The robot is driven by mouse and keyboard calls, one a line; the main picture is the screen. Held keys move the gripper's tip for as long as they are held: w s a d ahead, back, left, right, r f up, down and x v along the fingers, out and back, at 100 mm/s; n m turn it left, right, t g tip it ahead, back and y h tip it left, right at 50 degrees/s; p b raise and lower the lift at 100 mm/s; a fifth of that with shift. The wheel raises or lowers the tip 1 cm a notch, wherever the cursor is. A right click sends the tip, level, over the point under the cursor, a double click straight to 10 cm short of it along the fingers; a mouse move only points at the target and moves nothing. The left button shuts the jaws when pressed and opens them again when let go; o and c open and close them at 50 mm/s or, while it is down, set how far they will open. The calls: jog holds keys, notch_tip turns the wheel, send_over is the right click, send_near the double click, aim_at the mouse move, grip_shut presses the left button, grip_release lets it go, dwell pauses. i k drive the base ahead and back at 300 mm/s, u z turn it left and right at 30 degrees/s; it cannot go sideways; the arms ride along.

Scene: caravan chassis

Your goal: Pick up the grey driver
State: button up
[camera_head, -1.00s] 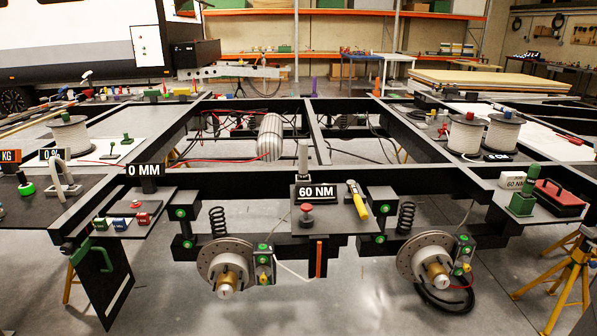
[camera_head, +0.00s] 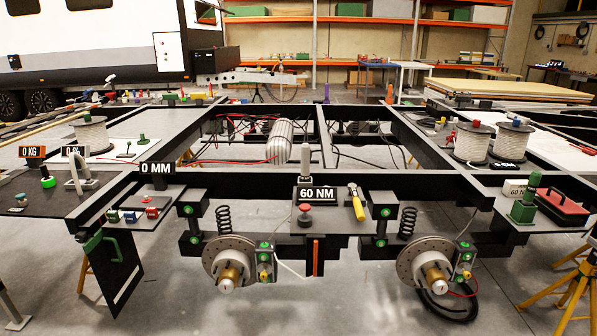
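A grey upright tool-like piece (camera_head: 306,158) stands behind the 60 NM sign on the chassis' middle front plate. It could be the grey driver, but I cannot tell for sure at this size. Its lower end is hidden by the sign. A tool with a yellow handle (camera_head: 358,206) lies at the right of the same plate. My gripper is not in view.
The 60 NM sign (camera_head: 317,195) and a red knob (camera_head: 304,215) are on the middle plate. Two brake discs (camera_head: 228,262) hang below the front beam. Yellow stands are at the sides. Grey floor is open in front.

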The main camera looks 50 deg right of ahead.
aim_at(305, 147)
jog(key=z, duration=0.1)
jog(key=i, duration=0.95)
jog(key=u, duration=0.05)
